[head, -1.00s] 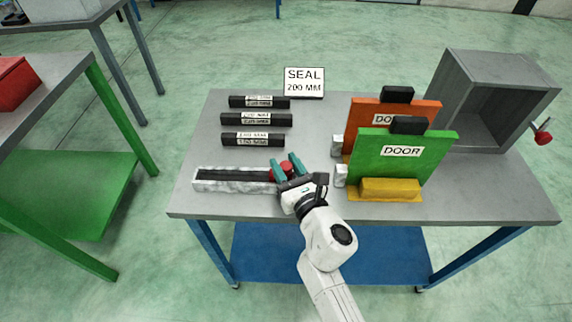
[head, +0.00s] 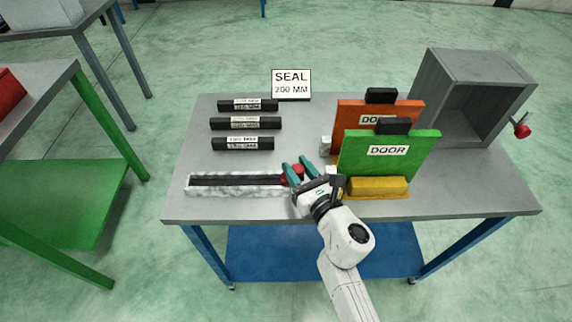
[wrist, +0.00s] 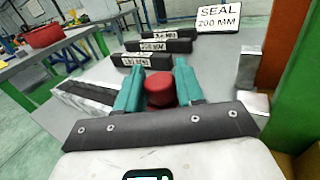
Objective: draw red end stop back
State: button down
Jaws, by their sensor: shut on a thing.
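The red end stop (head: 293,174) is a small round knob at the right end of a light metal rail (head: 235,191) with a dark slot. It also shows in the wrist view (wrist: 160,90), between the two teal fingers. My gripper (head: 296,170) is shut on the end stop, one finger on each side. In the wrist view my gripper (wrist: 159,88) hides the part of the rail under the knob. The rail's left part (wrist: 88,94) shows beside the left finger.
Several black seals (head: 243,143) lie behind the rail, by a SEAL 200 MM sign (head: 291,84). A green door (head: 389,165) and an orange door (head: 352,115) stand close to the right. A grey open box (head: 433,95) is at the back right.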

jog(key=shift+d, duration=0.2)
jog(key=c, duration=0.8)
grip_release()
jog(key=shift+d, duration=0.1)
jog(key=v, duration=1.1)
jog(key=shift+w, duration=0.1)
